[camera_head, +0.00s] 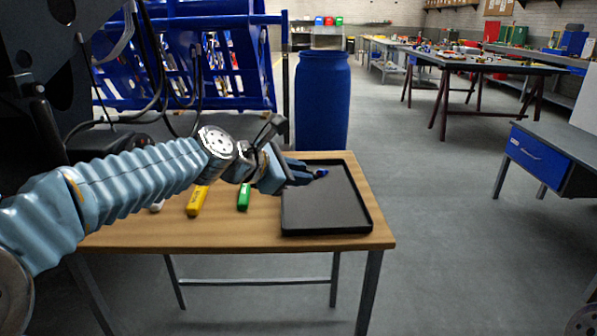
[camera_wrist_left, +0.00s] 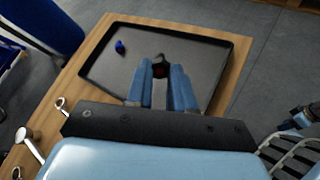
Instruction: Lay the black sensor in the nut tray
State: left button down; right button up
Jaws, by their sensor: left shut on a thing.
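The nut tray is a shallow black tray (camera_head: 345,229) on the right part of the wooden table. It also fills the upper middle of the left wrist view (camera_wrist_left: 222,88). My left gripper (camera_head: 300,176) reaches over the tray from the left. In the left wrist view its two blue fingers (camera_wrist_left: 160,72) are shut on a small dark piece with a reddish face, the black sensor (camera_wrist_left: 160,62), which shows above the tray floor. In the head view the sensor is hidden by the fingers.
A small blue item (camera_wrist_left: 120,47) lies in the tray near its far left corner. A yellow-handled tool (camera_head: 197,201) and a green one (camera_head: 244,197) lie on the table (camera_head: 270,215) left of the tray. A blue barrel (camera_head: 322,100) stands behind the table. The tray's near part is clear.

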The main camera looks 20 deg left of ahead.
pick_arm(q)
jog(key=b, duration=0.6)
send_over(297, 224)
notch_tip(297, 224, down, 7)
jog(key=shift+w+f, duration=0.1)
jog(key=shift+f+b, duration=0.85)
jog(key=c, duration=0.9)
grip_release()
